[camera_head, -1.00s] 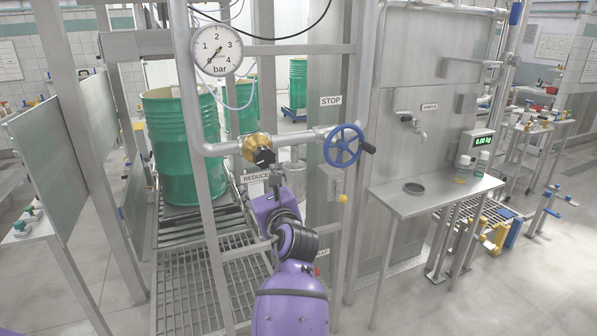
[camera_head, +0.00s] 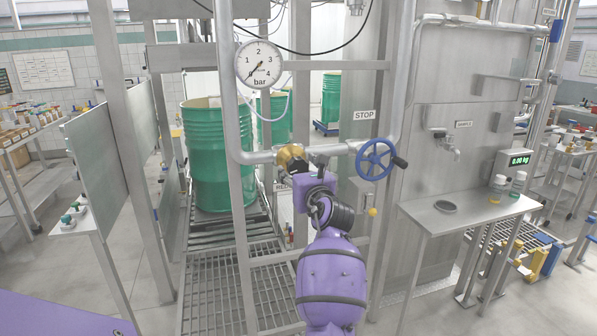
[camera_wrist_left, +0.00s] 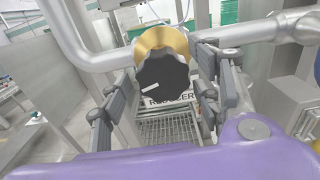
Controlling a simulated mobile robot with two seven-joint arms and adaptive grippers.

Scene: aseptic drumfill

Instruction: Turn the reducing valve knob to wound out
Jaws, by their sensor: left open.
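The reducing valve is a brass body (camera_head: 289,156) on the horizontal pipe, with a black lobed knob (camera_wrist_left: 163,82) in front. My left gripper (camera_head: 298,168) is at the valve and hides most of the knob in the head view. In the left wrist view its open fingers stand on either side of the knob; I cannot tell whether they touch it. The pressure gauge (camera_head: 259,64) above has its needle at the low left, near 0. My right gripper is not in view.
A blue handwheel (camera_head: 375,160) sits on the same pipe to the right, below the STOP sign (camera_head: 364,115). A steel upright (camera_head: 228,110) stands left of the valve. A green drum (camera_head: 206,160) is behind the frame. A steel shelf (camera_head: 470,213) is at right.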

